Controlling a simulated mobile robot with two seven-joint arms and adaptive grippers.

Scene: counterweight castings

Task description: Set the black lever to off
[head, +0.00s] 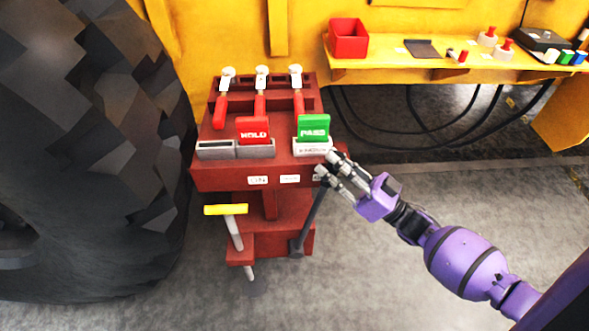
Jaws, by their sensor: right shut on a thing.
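The black lever (310,216) is a dark rod on the right front of the red stand (211,176). It rises from a dark base low on the stand and leans up to the right. My right gripper (325,177) comes in from the right and is shut on the lever's upper end, just below the stand's front right corner. The fingers hide the lever's top. Small white labels (290,179) run along the stand's front edge; their text is too small to read. My left gripper is out of view.
A yellow-topped lever (225,210) stands at the stand's left front. On top are red-handled clamps (262,90), a red HOLD card (253,129) and a green PASS card (313,128). A huge tyre (90,130) is close on the left; a yellow bench (390,66) stands behind.

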